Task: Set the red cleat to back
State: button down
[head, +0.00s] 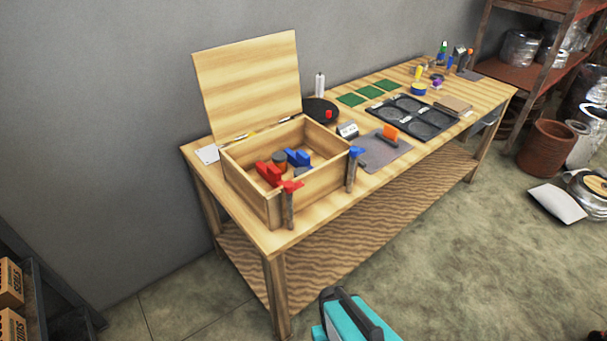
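An open wooden box (311,190) stands on the near left end of a wooden workbench, with its lid (249,83) raised at the back. Inside it, a red piece (268,173) sits left of a blue piece (297,157), with a dark round part (279,159) between them. A red-topped grey piece (291,187) and a blue-topped one (356,152) stand upright at the box's front side. I cannot tell which red part is the cleat, nor which way it is set. My gripper is not in view.
The bench (330,222) also holds a grey mat (382,152) with an orange-handled tool (390,132), a black tray (412,117) and green squares (368,92). The floor in front is largely clear. Shelves (545,75) stand at right.

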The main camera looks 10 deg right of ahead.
aim_at(272, 175)
jog(key=z, duration=0.15)
jog(key=k, duration=0.85)
jog(key=u, duration=0.15)
jog(key=i, duration=1.25)
